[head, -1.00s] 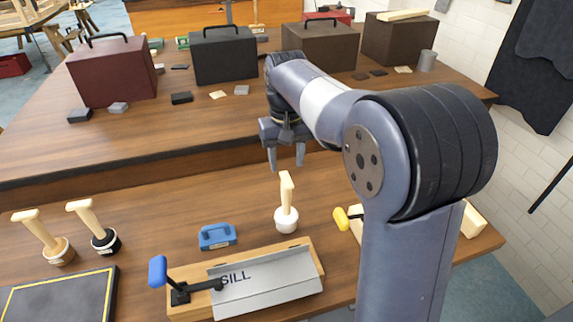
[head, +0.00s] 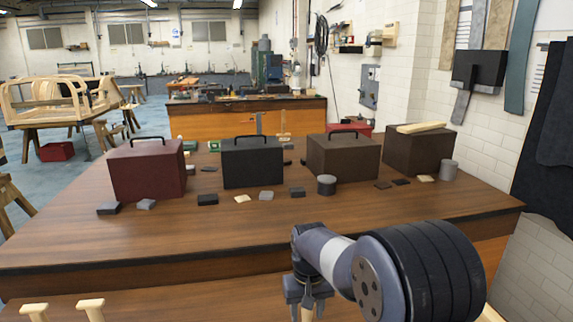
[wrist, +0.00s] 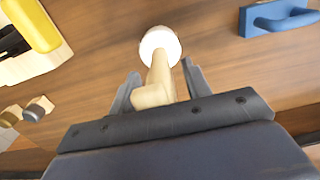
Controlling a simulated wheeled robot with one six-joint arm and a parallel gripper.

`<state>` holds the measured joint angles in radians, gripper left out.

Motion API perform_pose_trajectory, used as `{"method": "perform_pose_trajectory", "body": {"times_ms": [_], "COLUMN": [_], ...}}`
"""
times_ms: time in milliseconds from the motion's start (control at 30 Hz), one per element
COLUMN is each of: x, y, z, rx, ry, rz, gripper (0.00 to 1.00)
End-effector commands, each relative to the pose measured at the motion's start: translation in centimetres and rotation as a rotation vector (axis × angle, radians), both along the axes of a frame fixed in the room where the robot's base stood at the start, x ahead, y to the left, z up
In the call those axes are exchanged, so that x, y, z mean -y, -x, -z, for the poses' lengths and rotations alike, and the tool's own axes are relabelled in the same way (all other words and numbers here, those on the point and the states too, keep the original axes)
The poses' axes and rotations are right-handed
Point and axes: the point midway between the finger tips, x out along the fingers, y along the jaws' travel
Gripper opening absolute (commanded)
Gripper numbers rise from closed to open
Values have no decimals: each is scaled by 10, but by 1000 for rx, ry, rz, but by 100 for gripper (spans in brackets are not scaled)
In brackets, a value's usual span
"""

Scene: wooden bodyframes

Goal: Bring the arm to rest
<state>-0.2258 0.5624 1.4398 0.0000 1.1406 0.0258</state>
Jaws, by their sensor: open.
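My gripper (head: 306,308) is low at the bottom edge of the head view, its fingers pointing down over the near bench. In the wrist view my gripper (wrist: 161,70) is open, with one finger on each side of a pale wooden handle (wrist: 155,88). The handle stands on a round white base (wrist: 160,42), which rests on the brown bench top. I see gaps between the handle and the fingers. In the head view only a bit of this handle shows between the fingers; its base is below the picture.
A blue handled block (wrist: 277,20) and a yellow handle (wrist: 32,22) flank the white-based tool. Two more wooden handles (head: 92,309) stand at the lower left. On the raised bench (head: 150,232) are a red case (head: 146,170), a black case (head: 252,163), brown cases (head: 343,160) and small blocks.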

Motion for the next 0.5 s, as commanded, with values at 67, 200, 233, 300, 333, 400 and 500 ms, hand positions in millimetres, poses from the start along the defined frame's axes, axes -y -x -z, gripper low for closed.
{"method": "perform_pose_trajectory", "body": {"times_ms": [67,200,233,300,333,400,500], "x": [0,0,0,0,0,0,0], "y": [-1,-1,-1,0,-1,-1,0], "z": [-3,-21,-23,-28,-30,-32,-33], "rx": [6,4,3,2,2,2,1], "ry": [-1,-1,-1,0,0,0,0], "rz": [0,0,0,0,0,0,0], "gripper": [46,46,46,46,46,46,46]}}
